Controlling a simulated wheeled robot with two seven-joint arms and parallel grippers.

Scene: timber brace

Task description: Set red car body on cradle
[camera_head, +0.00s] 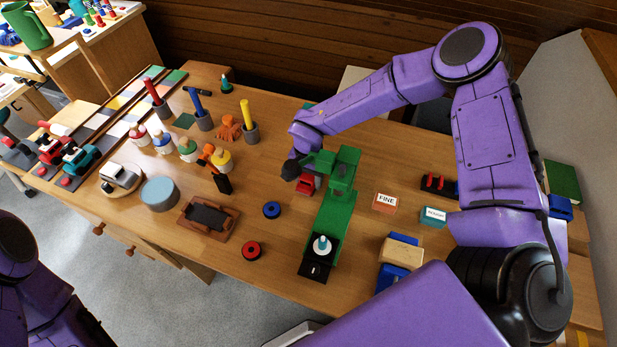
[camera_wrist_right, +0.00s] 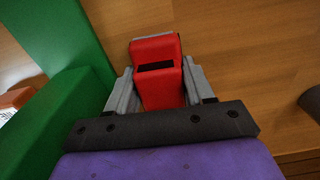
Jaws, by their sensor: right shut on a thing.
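The red car body (camera_wrist_right: 157,72) is between the two grey fingers of my right gripper (camera_wrist_right: 157,88) in the right wrist view; a dark opening shows in it. Whether the body touches the bench is unclear. A brown wooden tray with a dark recess (camera_head: 184,218) lies left of centre; I cannot tell whether it is the cradle. My left arm shows only at the lower left, its gripper out of view.
The tall green machine stands close to my right gripper. A blue ring (camera_head: 271,210) and a red ring (camera_head: 251,251) lie on the bench. Labelled blocks (camera_head: 385,203) lie to the right.

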